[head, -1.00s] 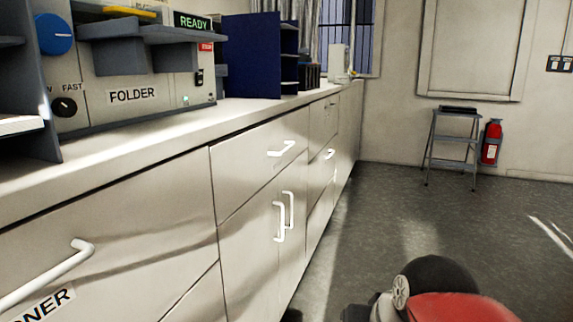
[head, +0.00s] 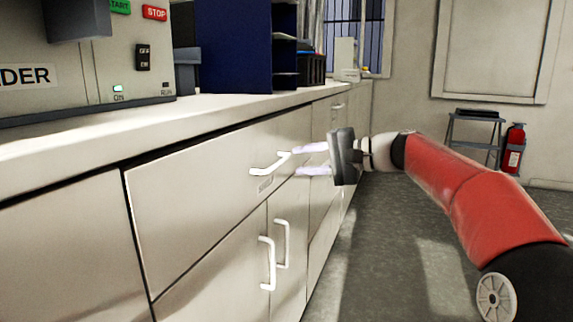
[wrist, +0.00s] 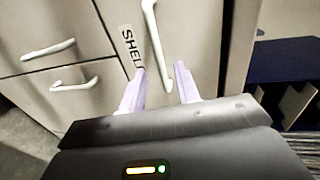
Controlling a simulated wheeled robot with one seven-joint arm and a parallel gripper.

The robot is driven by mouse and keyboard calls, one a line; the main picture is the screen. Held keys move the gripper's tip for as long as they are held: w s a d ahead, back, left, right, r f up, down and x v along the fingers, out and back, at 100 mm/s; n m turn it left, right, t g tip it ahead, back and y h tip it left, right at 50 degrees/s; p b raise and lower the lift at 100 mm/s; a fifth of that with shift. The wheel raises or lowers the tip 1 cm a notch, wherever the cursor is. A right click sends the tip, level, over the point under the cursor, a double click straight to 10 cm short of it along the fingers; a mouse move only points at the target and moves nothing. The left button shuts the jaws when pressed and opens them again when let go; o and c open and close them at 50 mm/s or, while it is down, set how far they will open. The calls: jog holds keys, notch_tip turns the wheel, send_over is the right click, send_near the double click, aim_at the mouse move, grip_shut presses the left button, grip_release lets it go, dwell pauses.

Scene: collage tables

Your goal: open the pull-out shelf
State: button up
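The pull-out shelf's white front (head: 200,185) is in the counter's upper row and looks flush with the cabinet. It has a white bar handle (head: 268,166) and a small label below it. In the wrist view the handle (wrist: 154,40) stands beside a label (wrist: 131,46) whose readable letters look like "SHEL". My gripper (head: 297,160) is open, with its two pale fingers near the handle's right end. In the wrist view the fingers (wrist: 160,68) are apart, with one end of the handle showing between them. I cannot tell whether they touch it.
Two upright door handles (head: 274,255) are below the shelf front. The folder machine (head: 85,75) and a blue rack (head: 236,45) stand on the counter. A step stool (head: 475,130) and fire extinguisher (head: 512,148) are by the far wall. The floor (head: 390,270) beside the counter is largely clear.

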aim_at(282, 163)
jog(key=x, duration=0.5)
grip_shut()
